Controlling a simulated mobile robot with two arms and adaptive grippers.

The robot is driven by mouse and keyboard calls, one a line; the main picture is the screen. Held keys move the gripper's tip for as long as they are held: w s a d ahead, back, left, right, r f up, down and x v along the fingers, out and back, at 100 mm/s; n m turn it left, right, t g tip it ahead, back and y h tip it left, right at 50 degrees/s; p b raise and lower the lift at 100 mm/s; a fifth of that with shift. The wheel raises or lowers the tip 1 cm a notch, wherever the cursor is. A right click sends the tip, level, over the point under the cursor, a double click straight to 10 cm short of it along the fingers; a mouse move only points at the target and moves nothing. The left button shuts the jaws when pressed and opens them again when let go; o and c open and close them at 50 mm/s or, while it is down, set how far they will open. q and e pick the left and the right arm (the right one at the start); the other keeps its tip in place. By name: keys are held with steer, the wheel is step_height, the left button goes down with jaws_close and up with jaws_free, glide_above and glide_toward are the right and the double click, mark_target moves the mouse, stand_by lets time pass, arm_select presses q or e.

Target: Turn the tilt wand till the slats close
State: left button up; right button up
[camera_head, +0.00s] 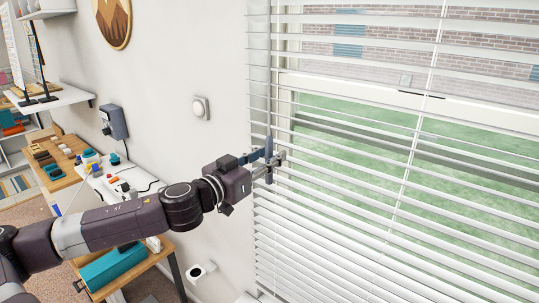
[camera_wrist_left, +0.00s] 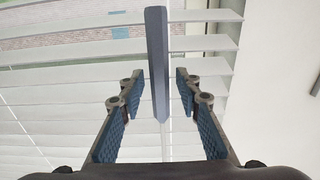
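The tilt wand (camera_wrist_left: 157,65) is a grey-blue faceted rod in the left wrist view. It stands between the two spread blue-padded fingers of my left gripper (camera_wrist_left: 157,92), with a clear gap on each side. In the head view my left gripper (camera_head: 268,165) is at the left edge of the blind, and the wand there is partly hidden by it. The white slats (camera_head: 350,185) are open, with grass and brick showing between them. My right gripper is in neither view.

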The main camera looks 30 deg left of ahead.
arm_select(q)
steer(key=shift+w, duration=0.1)
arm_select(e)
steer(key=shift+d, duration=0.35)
arm_select(q)
jaws_close()
